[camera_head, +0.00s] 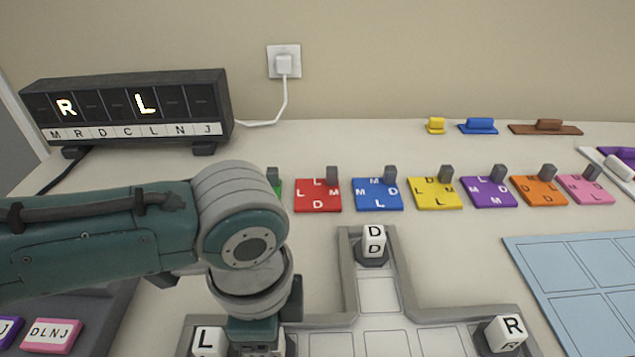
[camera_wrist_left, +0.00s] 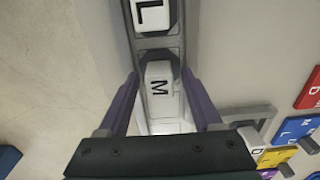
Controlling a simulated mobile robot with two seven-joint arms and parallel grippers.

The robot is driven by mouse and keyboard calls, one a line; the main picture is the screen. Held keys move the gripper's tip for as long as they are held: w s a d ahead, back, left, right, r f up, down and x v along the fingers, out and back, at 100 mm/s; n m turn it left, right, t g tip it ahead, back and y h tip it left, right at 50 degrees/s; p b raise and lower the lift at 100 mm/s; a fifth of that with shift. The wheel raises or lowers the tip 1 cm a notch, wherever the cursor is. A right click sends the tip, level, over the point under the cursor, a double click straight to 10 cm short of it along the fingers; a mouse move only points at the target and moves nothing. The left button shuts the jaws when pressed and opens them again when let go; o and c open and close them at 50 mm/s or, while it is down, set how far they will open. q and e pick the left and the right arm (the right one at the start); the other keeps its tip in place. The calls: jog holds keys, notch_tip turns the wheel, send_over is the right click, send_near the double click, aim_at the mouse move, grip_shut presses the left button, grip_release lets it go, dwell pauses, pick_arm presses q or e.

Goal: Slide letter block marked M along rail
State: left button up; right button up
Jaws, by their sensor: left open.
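The white letter block marked M (camera_wrist_left: 159,86) sits in the grey rail (camera_wrist_left: 157,46) in the left wrist view. My left gripper (camera_wrist_left: 160,82) is open, with one purple finger on each side of that block; I cannot tell if they touch it. A white L block (camera_wrist_left: 152,14) is in the rail just beyond it. In the head view the branching rail (camera_head: 347,285) holds the L block (camera_head: 209,342), a D block (camera_head: 374,240) in the upper branch and an R block (camera_head: 507,335) at right. The M block is not visible there.
A dark display (camera_head: 130,108) shows lit R and L above a letter strip. Several coloured lettered tiles with grey pegs, such as a red one (camera_head: 317,196), line the table behind the rail. A light blue grid board (camera_head: 580,275) lies at right.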

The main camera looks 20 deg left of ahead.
pick_arm(q)
jog(key=shift+o, duration=0.2)
notch_tip(320, 180, up, 9)
jog(key=p, duration=0.2)
jog(key=shift+f+p, duration=0.1)
jog(key=shift+p, duration=0.25)
jog(key=shift+r, duration=0.6)
dwell(0.7)
